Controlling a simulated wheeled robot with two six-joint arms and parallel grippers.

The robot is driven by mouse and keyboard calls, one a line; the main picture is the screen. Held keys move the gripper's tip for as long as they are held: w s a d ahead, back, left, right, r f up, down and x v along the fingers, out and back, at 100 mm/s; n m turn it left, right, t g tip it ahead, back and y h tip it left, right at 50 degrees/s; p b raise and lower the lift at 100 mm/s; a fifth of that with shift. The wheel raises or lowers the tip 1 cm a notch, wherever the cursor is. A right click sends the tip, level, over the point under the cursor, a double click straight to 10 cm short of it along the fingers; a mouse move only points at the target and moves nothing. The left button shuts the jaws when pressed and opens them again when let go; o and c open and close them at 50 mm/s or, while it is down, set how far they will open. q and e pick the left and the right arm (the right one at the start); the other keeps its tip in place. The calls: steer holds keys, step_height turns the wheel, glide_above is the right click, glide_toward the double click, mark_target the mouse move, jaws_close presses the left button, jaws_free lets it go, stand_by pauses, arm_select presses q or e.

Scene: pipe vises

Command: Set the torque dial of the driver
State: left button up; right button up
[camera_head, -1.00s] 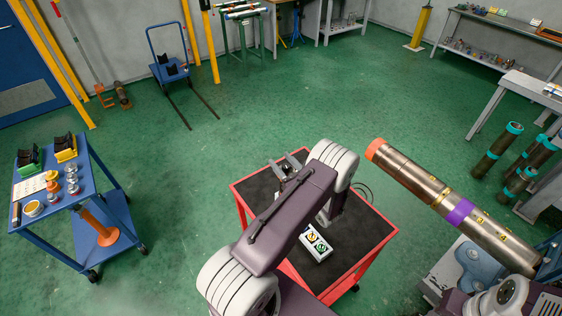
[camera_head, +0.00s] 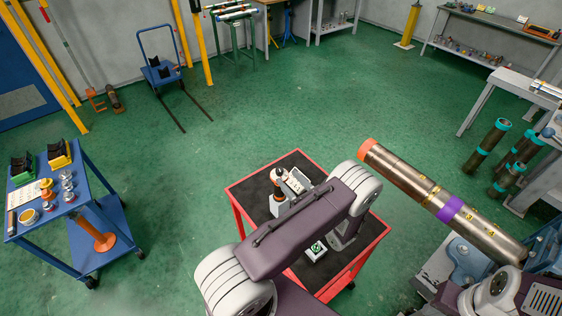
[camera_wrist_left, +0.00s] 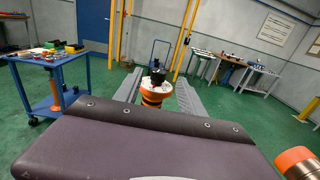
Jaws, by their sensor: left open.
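An orange and black tool, apparently the driver (camera_head: 278,191), stands upright over the dark top of the red cart (camera_head: 375,243). In the left wrist view it shows as an orange body with a black top (camera_wrist_left: 155,92). My left gripper (camera_wrist_left: 157,91) is open, with one grey finger on each side of the tool; I cannot tell whether they touch it. In the head view my left arm covers much of the cart. I cannot make out the torque dial's setting. My right gripper is not in view.
A large metal pipe with an orange end (camera_head: 420,188) slants at right. A blue cart (camera_head: 100,205) stands at left. Green floor is open between the carts.

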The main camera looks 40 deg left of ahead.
arm_select(q)
steer(key=shift+a, duration=0.1)
steer(key=p+x, duration=0.3)
steer(key=x, duration=0.5)
steer(key=shift+a+p, duration=0.15)
steer(key=shift+p, duration=0.15)
steer(key=shift+w+a+f, duration=0.1)
steer(key=shift+a, duration=0.25)
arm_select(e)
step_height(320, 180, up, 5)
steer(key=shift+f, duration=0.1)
arm_select(q)
steer(key=shift+d, duration=0.1)
jaws_close()
steer(key=shift+b, duration=0.3)
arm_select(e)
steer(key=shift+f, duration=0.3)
